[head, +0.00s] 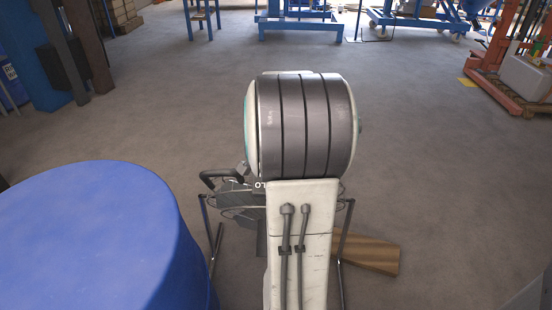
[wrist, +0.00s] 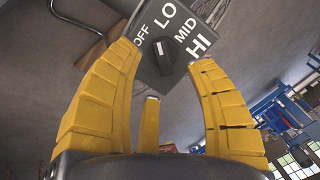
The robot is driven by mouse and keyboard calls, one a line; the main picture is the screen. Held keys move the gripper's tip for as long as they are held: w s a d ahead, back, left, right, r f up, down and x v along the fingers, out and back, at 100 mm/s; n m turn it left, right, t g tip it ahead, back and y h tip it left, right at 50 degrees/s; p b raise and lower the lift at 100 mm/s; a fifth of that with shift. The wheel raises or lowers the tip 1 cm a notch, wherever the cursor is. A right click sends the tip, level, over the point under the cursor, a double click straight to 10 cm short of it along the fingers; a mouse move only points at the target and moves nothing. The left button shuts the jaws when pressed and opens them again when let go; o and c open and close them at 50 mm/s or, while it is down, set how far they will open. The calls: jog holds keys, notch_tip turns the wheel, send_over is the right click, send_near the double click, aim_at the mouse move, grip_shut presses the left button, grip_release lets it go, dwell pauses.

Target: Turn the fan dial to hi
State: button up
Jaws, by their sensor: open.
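The fan dial (wrist: 164,58) is a dark knob on a grey panel marked OFF, LO, MID and HI, at the upper middle of the wrist view. A pale mark on the knob faces the OFF and LO side, but I cannot tell exactly which of the two it points to. The HI label (wrist: 202,43) is to the right of the knob. My gripper (wrist: 163,55) is open, its yellow fingers to the left and right of the knob with gaps. Whether the tips are level with it is unclear. In the head view, part of the LO label (head: 260,184) shows; the knob and gripper are hidden.
A large blue drum (head: 85,235) stands at the front left of the head view. Thin metal legs and a wooden board (head: 365,252) are near the middle. Blue frames (head: 300,22) and an orange pallet truck (head: 505,75) are farther back. Floor between is open.

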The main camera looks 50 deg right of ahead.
jog(key=v, duration=0.7)
jog(key=shift+r, duration=0.1)
